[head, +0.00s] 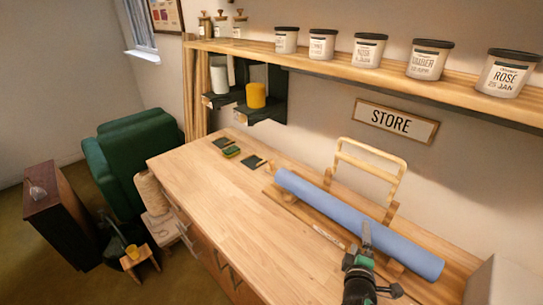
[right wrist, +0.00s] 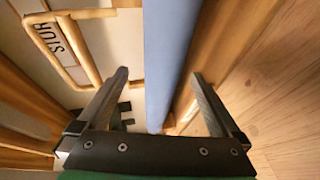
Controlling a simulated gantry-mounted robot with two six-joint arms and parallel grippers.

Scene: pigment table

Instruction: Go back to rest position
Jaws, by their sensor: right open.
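My right gripper (head: 366,232) is at the lower right of the head view, over the near side of the long blue roll (head: 325,204). In the right wrist view the gripper (right wrist: 160,75) has its two fingers wide apart. The blue roll (right wrist: 165,60) shows in the gap between them, and nothing is clamped. Whether the fingers touch the roll cannot be told. My left gripper is not seen.
A wooden frame (head: 370,160) stands behind the roll. A shelf (head: 300,63) carries several labelled jars above a STORE sign (head: 395,120). A green armchair (head: 135,155) stands left of the table.

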